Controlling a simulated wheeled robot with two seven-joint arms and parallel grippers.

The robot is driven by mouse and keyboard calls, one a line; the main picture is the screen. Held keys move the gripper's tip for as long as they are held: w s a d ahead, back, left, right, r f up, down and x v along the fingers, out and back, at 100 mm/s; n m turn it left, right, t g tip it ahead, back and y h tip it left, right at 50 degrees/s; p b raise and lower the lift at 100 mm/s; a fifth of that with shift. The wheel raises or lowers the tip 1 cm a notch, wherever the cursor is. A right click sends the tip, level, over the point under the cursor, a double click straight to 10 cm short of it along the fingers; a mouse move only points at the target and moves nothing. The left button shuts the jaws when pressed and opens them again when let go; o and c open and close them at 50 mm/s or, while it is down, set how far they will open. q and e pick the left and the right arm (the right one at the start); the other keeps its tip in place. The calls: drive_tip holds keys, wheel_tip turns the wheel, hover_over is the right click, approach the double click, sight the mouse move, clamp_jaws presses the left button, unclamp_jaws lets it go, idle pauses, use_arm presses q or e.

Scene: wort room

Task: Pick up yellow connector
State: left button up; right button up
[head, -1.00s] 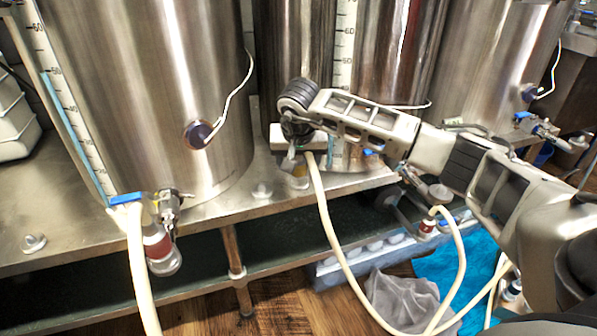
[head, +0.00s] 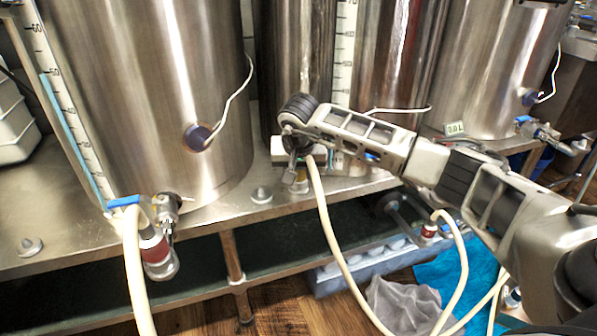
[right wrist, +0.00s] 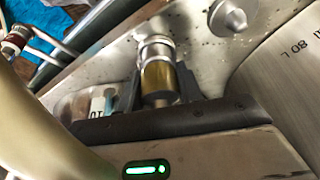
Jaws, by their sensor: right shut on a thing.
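The yellow connector (right wrist: 159,82) is a short brass-yellow cylinder with a silver collar, seen in the right wrist view between the two dark fingers. My right gripper (right wrist: 157,88) is shut on it. In the head view my right gripper (head: 299,183) is at the front edge of the steel bench, below the middle tank, and it hides most of the connector. A cream hose (head: 330,225) passes right beside the gripper and hangs down. My left gripper is not in view.
Large steel tanks (head: 140,90) stand close behind the gripper on the steel bench (head: 215,207). A round grey foot (head: 262,194) is just left of the gripper. A valve with a red-banded fitting (head: 155,250) hangs at left. Blue cloth (head: 440,270) and a grey bag lie below right.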

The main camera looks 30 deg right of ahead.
drive_tip(key=shift+r, duration=0.45)
wheel_tip(320, 180, up, 2)
drive_tip(key=shift+r+p, duration=0.25)
drive_tip(key=shift+p, duration=0.55)
use_arm(q)
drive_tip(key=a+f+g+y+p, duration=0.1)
drive_tip(key=p, duration=0.1)
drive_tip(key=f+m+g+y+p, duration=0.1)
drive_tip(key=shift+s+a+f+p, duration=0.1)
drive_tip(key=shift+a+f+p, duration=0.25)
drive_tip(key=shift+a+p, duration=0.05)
use_arm(e)
drive_tip(key=s+a+r, duration=0.4)
drive_tip(key=s+r, duration=0.5)
drive_tip(key=s, duration=0.4)
drive_tip(key=shift+s+r, duration=0.25)
drive_tip(key=shift+r, duration=0.05)
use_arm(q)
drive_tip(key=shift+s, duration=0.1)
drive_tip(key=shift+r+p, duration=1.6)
use_arm(e)
drive_tip(key=shift+r, duration=2.25)
